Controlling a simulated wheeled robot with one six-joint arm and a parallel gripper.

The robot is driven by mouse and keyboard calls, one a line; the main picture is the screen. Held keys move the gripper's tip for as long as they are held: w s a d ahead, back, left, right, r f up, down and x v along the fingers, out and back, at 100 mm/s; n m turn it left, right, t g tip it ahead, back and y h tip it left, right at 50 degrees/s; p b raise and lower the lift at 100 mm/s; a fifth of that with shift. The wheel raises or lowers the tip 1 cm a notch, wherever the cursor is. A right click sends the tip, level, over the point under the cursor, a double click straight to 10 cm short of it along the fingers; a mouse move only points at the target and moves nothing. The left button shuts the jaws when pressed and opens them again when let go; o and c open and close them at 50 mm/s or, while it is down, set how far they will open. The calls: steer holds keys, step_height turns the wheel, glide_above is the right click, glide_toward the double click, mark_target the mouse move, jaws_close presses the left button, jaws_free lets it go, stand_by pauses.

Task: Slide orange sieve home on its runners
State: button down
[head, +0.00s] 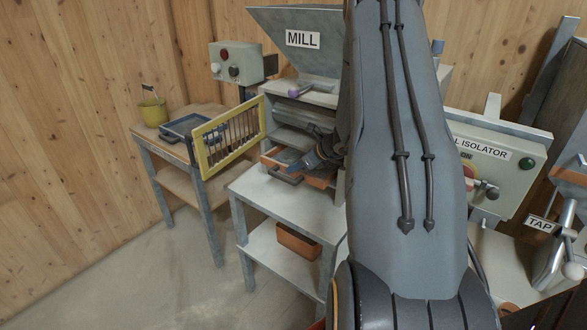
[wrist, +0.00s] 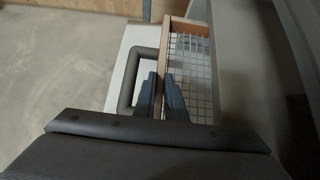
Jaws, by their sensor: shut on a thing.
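The orange sieve (head: 320,182) sits low in the mill opening, with part of its orange frame showing past the mill's front. In the wrist view the sieve (wrist: 189,26) shows as an orange-brown frame around a wire mesh, with a dark loop handle (wrist: 127,82) on its front side. My gripper (head: 298,166) is at the sieve's front wall. In the wrist view its fingers (wrist: 162,98) stand on either side of that wall, shut on it, beside the handle. The runners and the sieve's rear are hidden by the mill (head: 315,98) and my arm.
A yellow barred guard (head: 204,157) stands swung open left of the mill opening. A side table (head: 190,120) holds a yellow bucket (head: 152,112) and a blue-grey tray. An orange bin (head: 298,243) sits on the lower shelf. The isolator box (head: 497,165) is at right. Floor at left is clear.

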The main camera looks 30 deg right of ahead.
steer(key=c, duration=1.7)
jaws_free()
steer(key=shift+c, duration=0.2)
step_height(320, 180, up, 10)
steer(key=b, duration=0.2)
